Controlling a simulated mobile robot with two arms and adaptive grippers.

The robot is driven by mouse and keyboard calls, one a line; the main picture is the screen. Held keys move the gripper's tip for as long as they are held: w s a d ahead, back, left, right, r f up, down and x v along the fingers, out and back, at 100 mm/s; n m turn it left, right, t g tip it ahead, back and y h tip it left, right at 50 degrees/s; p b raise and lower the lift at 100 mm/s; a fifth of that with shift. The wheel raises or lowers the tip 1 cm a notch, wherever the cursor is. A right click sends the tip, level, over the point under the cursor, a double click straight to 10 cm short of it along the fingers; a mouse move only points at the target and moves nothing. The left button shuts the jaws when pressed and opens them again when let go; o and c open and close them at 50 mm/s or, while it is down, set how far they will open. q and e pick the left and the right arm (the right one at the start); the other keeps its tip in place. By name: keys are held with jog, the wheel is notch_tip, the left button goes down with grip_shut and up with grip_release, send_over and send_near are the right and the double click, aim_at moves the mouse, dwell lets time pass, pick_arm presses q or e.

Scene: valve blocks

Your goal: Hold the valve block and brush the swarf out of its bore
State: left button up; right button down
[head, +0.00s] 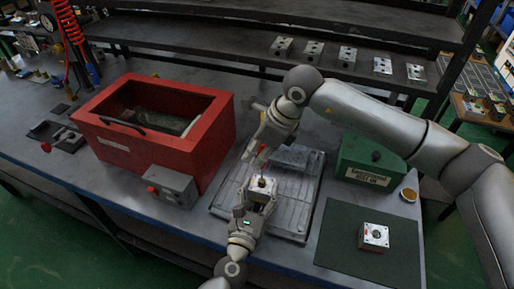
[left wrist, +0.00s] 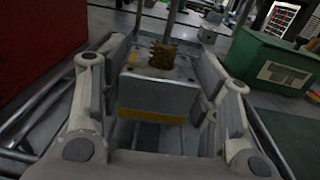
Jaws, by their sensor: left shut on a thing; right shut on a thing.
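My left gripper (head: 257,196) is shut on a valve block (head: 262,184) over the ribbed metal tray. In the left wrist view the block (left wrist: 160,95) is a pale metal box with a yellow band, between the two fingers. A brass-coloured clump (left wrist: 162,56) stands on its top at the bore; I cannot tell whether it is swarf or bristles. My right gripper (head: 264,143) comes in from above, shut on a thin brush with a red part (head: 262,152). The brush points down towards the block; whether its tip is in the bore I cannot tell.
A red open-topped box (head: 165,150) stands left, with a grey switch box (head: 172,186) in front. The tray (head: 292,225) lies under the grippers. Right are a green box (head: 368,162) and a dark mat (head: 345,255) with another block (head: 374,236). Several blocks line the shelf.

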jog(key=shift+f, duration=0.3)
jog(key=shift+r, duration=0.2)
jog(key=shift+r, duration=0.95)
jog(key=shift+f, duration=0.1)
jog(key=shift+f, duration=1.05)
jog(key=shift+r, duration=1.15)
jog(key=shift+f, duration=0.1)
